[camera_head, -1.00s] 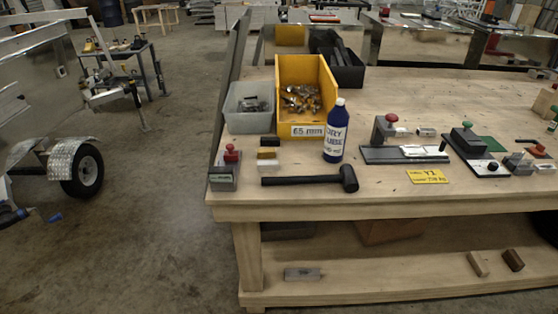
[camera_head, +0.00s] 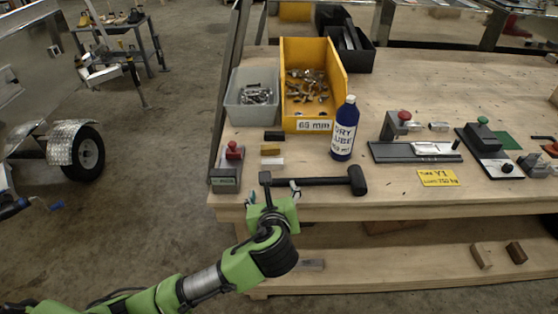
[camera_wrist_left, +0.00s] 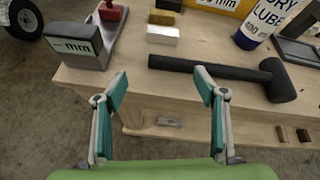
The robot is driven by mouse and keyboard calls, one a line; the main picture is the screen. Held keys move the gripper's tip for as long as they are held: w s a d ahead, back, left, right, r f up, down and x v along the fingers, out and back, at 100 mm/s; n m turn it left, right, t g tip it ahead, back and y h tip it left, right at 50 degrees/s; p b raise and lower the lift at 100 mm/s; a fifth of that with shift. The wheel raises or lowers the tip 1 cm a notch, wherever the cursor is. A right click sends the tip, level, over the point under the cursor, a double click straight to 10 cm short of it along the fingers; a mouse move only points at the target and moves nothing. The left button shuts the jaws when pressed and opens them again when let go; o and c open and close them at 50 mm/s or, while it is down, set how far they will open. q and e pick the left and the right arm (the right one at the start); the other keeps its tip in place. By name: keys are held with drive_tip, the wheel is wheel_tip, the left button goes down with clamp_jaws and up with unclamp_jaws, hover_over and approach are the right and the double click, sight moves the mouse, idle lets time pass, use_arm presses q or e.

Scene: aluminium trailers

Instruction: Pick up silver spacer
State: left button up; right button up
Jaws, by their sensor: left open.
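The silver spacer (camera_head: 272,161) is a small pale block lying on the workbench (camera_head: 400,204), nearest the front in a column with a gold block (camera_head: 270,149) and a black block (camera_head: 274,136). In the left wrist view the silver spacer (camera_wrist_left: 162,35) lies flat beyond the fingertips, near the hammer handle. My left gripper (camera_head: 281,188) is at the bench's front edge, on the near side of the spacer and apart from it. In the wrist view its fingers (camera_wrist_left: 160,79) are spread with nothing between them. My right gripper is out of view.
A black mallet (camera_head: 357,180) lies between my left gripper and the spacer. A red-knobbed gauge block (camera_head: 226,170) stands to the left. A blue lube bottle (camera_head: 345,130), a yellow bin (camera_head: 313,113) and a grey bin (camera_head: 239,112) stand close behind. A metal block (camera_head: 311,265) is on the lower shelf.

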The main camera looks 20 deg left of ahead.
sight(272, 164)
use_arm(q)
drive_tip(key=shift+w+r+m+t, duration=0.5)
drive_tip(key=shift+w+r+m, duration=0.45)
drive_tip(key=shift+m, duration=0.15)
drive_tip(key=shift+w+a, duration=0.15)
drive_tip(key=shift+w, duration=0.15)
drive_tip(key=x, duration=0.8)
drive_tip(key=shift+a, duration=0.1)
drive_tip(key=shift+p+x, duration=0.4)
drive_tip(key=shift+x, duration=2.15)
drive_tip(key=shift+s+a+f, duration=0.1)
drive_tip(key=shift+s+a, duration=0.05)
drive_tip(key=c, duration=1.1)
